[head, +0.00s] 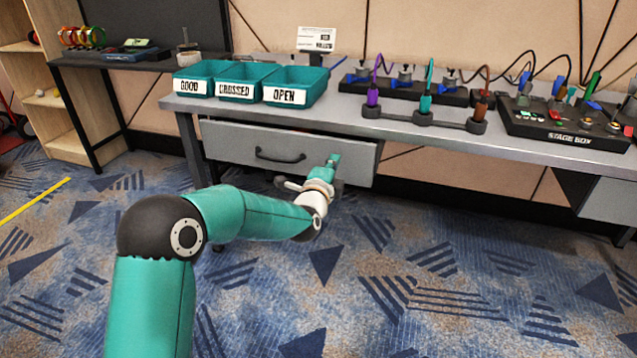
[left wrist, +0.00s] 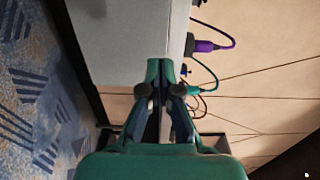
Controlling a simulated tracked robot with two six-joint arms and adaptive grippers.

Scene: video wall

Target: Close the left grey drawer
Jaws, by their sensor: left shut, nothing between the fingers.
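The left grey drawer (head: 235,143) is under the workbench, with a dark bar handle (head: 280,155) on its front. Its front seems to stand out a little from the bench, with a dark gap above it; how far is hard to tell. My left gripper (head: 334,160) is shut and empty, in front of the right part of the drawer front, right of the handle. In the left wrist view the shut fingertips (left wrist: 160,68) overlap the edge of a grey panel (left wrist: 118,40), likely the drawer front. I cannot tell whether they touch it. My right gripper is not in view.
On the bench (head: 330,118) stand teal bins (head: 295,83), a row of plugs and a stage box (head: 565,128). Another grey drawer unit (head: 608,200) is at the far right. A wooden shelf (head: 75,120) stands at left. The carpet in front is clear.

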